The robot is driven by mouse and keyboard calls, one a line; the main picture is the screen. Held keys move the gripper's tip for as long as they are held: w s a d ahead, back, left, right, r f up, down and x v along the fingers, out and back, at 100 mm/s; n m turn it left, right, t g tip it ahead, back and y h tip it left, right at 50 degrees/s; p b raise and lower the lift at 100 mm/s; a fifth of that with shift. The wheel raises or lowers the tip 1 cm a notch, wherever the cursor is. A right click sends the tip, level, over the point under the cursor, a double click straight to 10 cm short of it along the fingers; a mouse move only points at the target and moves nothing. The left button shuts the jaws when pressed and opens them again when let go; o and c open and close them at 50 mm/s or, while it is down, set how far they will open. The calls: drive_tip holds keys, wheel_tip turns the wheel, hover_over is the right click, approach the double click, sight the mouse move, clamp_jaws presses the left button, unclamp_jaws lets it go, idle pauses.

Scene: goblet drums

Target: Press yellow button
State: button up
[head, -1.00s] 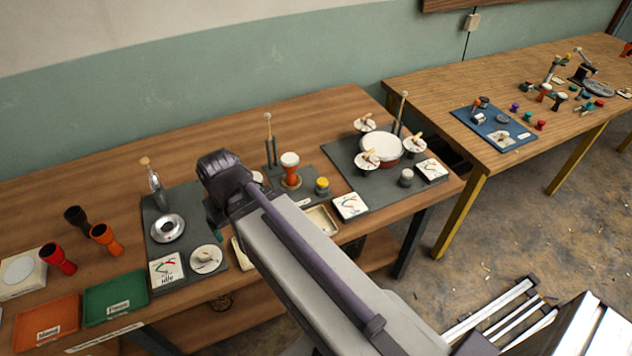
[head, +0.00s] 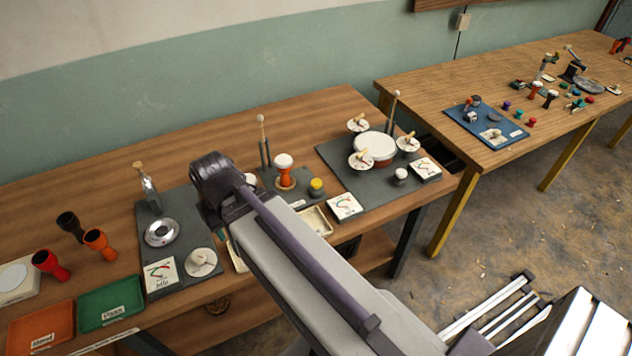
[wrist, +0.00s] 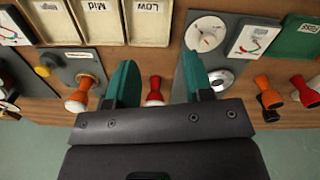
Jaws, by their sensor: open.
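The yellow button (head: 316,184) is a short yellow cap on a dark round base. It stands on a dark mat on the near table, right of an orange goblet drum (head: 285,172). In the wrist view the yellow button (wrist: 43,70) shows at the left edge, apart from my fingers. My gripper (wrist: 160,82) is open, with two teal fingers and nothing held. A red goblet piece (wrist: 154,92) shows beyond the gap between them. In the head view my arm hides the fingers; its wrist is left of the button.
Right of the button stand a gauge card (head: 344,207) and a white-topped drum (head: 375,148) with small discs. An upright rod (head: 263,140) rises behind the button. Cream trays (wrist: 97,22) lie in front. A green tray (head: 111,303) and an orange tray (head: 41,325) lie at left.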

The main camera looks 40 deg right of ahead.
clamp_jaws()
drive_tip(key=shift+f, duration=0.1)
idle(1.0)
